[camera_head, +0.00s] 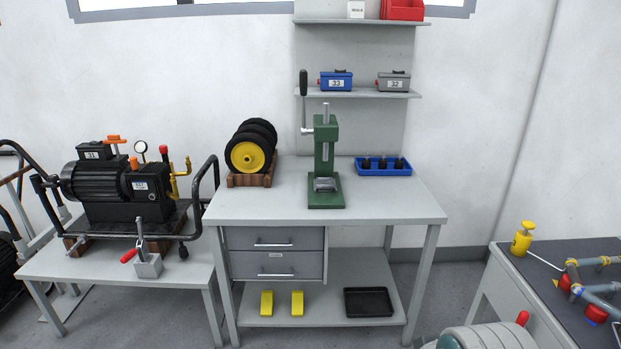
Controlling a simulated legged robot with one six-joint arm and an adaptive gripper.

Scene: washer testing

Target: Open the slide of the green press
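A grey metal slide or ram (325,150) shows in the front of the column, and a rod sticks out of the top. A small grey metal block (325,184) sits on the green base; I cannot tell which part is the slide. My gripper is not seen in this view.
Black wheels with a yellow hub (247,156) stand left of the press. A blue tray (383,167) with black parts lies to its right. A shelf (380,93) holds a blue box and a grey box behind. The bench front is clear. A pump (115,190) stands on the left table.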

